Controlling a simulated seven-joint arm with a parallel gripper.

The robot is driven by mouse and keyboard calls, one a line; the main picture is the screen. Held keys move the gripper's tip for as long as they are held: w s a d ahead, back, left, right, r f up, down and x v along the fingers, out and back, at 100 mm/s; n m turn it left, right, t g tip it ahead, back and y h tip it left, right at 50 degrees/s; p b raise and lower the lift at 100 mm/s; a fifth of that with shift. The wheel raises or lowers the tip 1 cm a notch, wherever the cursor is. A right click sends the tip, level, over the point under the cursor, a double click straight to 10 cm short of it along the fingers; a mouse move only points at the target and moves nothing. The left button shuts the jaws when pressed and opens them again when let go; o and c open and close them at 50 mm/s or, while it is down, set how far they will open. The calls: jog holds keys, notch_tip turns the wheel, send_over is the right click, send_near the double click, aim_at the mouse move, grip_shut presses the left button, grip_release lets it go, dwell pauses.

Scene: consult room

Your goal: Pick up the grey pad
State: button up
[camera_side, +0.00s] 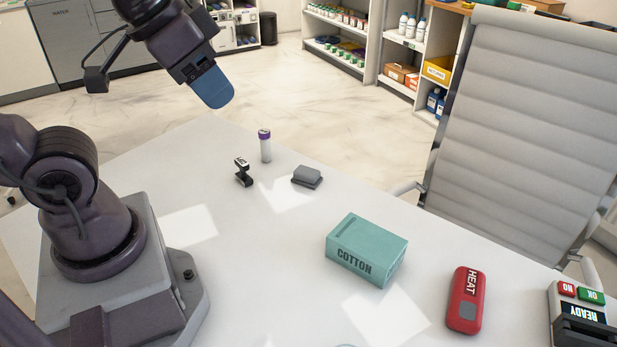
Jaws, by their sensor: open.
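A small grey pad (307,174) lies on the white table, toward its far edge. It looks like a lighter grey block on a darker base; I cannot tell whether these are one piece. My gripper (213,88) is high above the far left of the table, up and to the left of the pad and well apart from it. A blue finger shows at its end, and the other finger is hidden behind it. The gripper is open and nothing shows in it.
A purple-capped vial (264,146) and a small black clip-like object (243,172) stand left of the pad. A teal cotton box (367,249), a red heat device (465,300) and a card terminal (582,315) are nearer right. A grey chair (535,110) stands beyond the table.

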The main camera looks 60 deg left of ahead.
jog(key=o, duration=1)
jog(key=shift+c, duration=0.2)
